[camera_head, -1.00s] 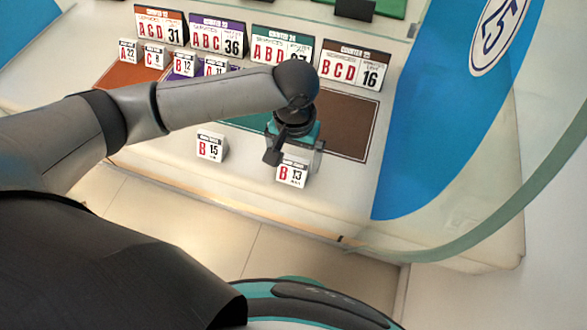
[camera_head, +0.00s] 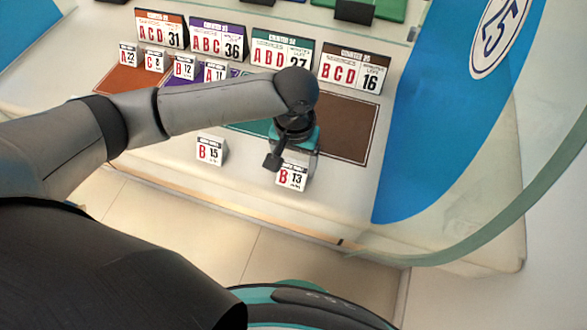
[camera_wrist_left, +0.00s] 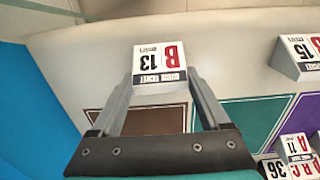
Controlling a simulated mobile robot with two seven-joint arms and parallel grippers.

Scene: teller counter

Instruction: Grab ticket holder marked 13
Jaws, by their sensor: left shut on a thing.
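The ticket holder marked B 13 (camera_head: 292,176) is a small white tent-shaped card near the front edge of the counter. My left gripper (camera_head: 290,160) is over it from above and shut on it. In the left wrist view the holder (camera_wrist_left: 160,60) shows upside down between the two fingers of my left gripper (camera_wrist_left: 160,88). My right gripper is not in view.
The B 15 holder (camera_head: 210,149) stands to the left on the white counter. Small holders, including A 22 (camera_head: 128,54), stand on coloured mats behind. Larger counter signs, including BCD 16 (camera_head: 353,68), line the back. A brown mat (camera_head: 345,125) lies bare. A curved glass panel (camera_head: 480,225) is at right.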

